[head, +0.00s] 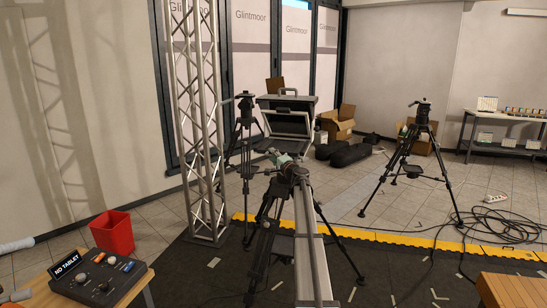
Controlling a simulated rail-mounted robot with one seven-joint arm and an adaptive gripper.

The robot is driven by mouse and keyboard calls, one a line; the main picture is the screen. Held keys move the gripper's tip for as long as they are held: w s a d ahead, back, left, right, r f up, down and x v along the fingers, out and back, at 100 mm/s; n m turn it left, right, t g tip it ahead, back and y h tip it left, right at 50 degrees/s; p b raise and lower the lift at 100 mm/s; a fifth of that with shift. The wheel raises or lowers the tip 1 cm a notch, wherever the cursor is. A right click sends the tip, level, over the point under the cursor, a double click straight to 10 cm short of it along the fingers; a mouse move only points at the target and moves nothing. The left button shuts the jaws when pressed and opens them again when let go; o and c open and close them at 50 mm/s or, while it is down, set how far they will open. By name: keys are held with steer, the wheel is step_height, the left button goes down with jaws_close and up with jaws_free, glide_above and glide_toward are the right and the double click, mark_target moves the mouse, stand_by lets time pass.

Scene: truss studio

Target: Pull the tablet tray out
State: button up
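A grey, box-like teleprompter unit (289,104) with a handle on top stands near the middle of the view, in front of the windows. A light-edged, tray-like part (287,123) sits at its lower front, with a dark opening above it. I cannot tell how far this tray is drawn out. A tripod head at the end of a long beam partly covers the area below it. My gripper is not recognisable in this view.
The long grey beam (308,250) on a black tripod runs from the bottom toward the unit. A truss tower (198,120) stands left. A control box (98,279) with a "NO TABLET" sign and a red bin (112,233) are lower left. Another tripod (409,165) and cables (490,222) are right.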

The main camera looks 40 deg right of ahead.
jaws_close()
steer(key=s+a+b, duration=0.7)
steer(key=s+a, duration=0.3)
steer(key=a, duration=0.2)
steer(key=shift+a+b, duration=0.35)
steer(key=shift+a, duration=0.05)
steer(key=shift+w, duration=0.1)
steer(key=shift+o, duration=0.6)
jaws_free()
